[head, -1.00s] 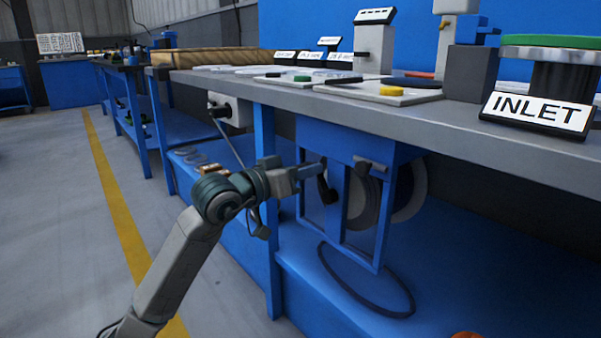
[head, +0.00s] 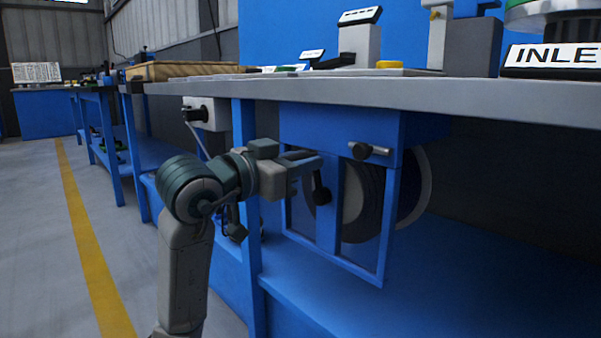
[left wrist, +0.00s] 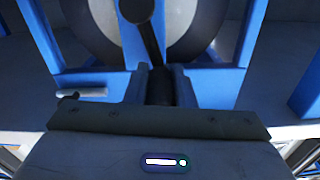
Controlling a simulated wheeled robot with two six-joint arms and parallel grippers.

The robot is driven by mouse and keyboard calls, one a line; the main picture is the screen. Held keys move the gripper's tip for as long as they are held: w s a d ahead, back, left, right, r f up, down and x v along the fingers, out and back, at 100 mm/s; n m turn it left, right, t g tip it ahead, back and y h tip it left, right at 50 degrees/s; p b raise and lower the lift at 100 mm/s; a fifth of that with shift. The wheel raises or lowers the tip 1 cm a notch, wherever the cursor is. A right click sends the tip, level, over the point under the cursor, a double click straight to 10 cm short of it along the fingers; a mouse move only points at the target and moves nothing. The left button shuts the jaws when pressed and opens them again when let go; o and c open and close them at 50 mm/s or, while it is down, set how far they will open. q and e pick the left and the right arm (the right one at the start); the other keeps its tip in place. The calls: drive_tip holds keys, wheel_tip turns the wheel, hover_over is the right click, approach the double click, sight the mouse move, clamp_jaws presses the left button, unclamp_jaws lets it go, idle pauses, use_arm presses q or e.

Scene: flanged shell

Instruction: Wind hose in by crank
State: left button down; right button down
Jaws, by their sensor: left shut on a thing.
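The hose reel hangs under the bench in a blue frame (head: 327,215). Its grey disc and dark coiled hose (head: 372,200) show behind the bars. A black crank (head: 321,190) is on the reel's front. My left gripper (head: 314,163) is shut on the crank's handle, at the upper end of the crank as pictured. In the left wrist view the black crank arm (left wrist: 150,45) runs from a round hub down between my fingers (left wrist: 160,85). The fingers hide part of the handle. No loose hose loop shows below the frame. My right gripper is out of view.
A grey peg with a black knob (head: 368,150) sticks out at the frame's upper right, close to my gripper. The bench top (head: 420,92) overhangs above. A blue leg (head: 244,200) stands behind my wrist. The lower shelf (head: 420,290) looks clear.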

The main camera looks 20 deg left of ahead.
use_arm(q)
drive_tip(key=shift+f, duration=0.15)
drive_tip(key=c, duration=1.2)
unclamp_jaws()
drive_tip(key=shift+a, duration=0.1)
drive_tip(key=shift+c, duration=0.2)
